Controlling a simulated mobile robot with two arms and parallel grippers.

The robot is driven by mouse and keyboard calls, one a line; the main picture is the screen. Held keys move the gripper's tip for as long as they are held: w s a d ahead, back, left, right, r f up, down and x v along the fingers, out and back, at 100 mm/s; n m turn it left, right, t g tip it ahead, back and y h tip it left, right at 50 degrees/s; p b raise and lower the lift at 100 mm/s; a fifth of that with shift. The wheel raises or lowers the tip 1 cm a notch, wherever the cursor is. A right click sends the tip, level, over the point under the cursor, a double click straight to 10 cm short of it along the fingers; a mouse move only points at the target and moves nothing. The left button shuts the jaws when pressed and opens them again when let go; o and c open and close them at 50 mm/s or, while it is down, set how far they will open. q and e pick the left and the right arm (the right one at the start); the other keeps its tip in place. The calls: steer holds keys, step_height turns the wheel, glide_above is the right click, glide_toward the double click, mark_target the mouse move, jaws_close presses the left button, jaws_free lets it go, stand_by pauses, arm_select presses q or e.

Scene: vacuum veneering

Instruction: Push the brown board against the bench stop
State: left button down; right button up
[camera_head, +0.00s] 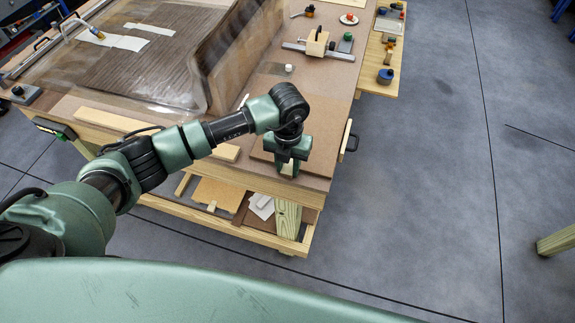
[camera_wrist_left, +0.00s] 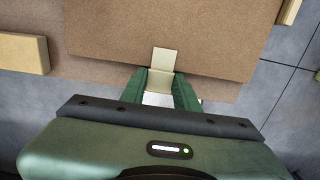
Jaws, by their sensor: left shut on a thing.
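The brown board (camera_head: 322,130) lies flat at the near right corner of the bench and fills the upper middle of the left wrist view (camera_wrist_left: 190,30). My left gripper (camera_head: 288,168) is over the board's near edge, pointing down. In the left wrist view its green fingers (camera_wrist_left: 160,88) are shut on a pale block (camera_wrist_left: 163,60) at that edge. A short pale wooden strip (camera_head: 345,138) stands at the bench's right edge, perhaps the bench stop, and shows at the upper right of the wrist view (camera_wrist_left: 288,12). My right gripper is out of view.
A long pale batten (camera_head: 115,120) lies left of the board, partly behind my arm. A clear vacuum bag (camera_head: 150,65) covers the bench behind. A clamp-like tool (camera_head: 318,46) lies farther back.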

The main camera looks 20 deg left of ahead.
arm_select(q)
steer(key=shift+d, duration=0.2)
stand_by(0.6)
steer(key=c, duration=1)
jaws_free()
steer(key=shift+o, duration=0.2)
steer(key=shift+r, duration=0.1)
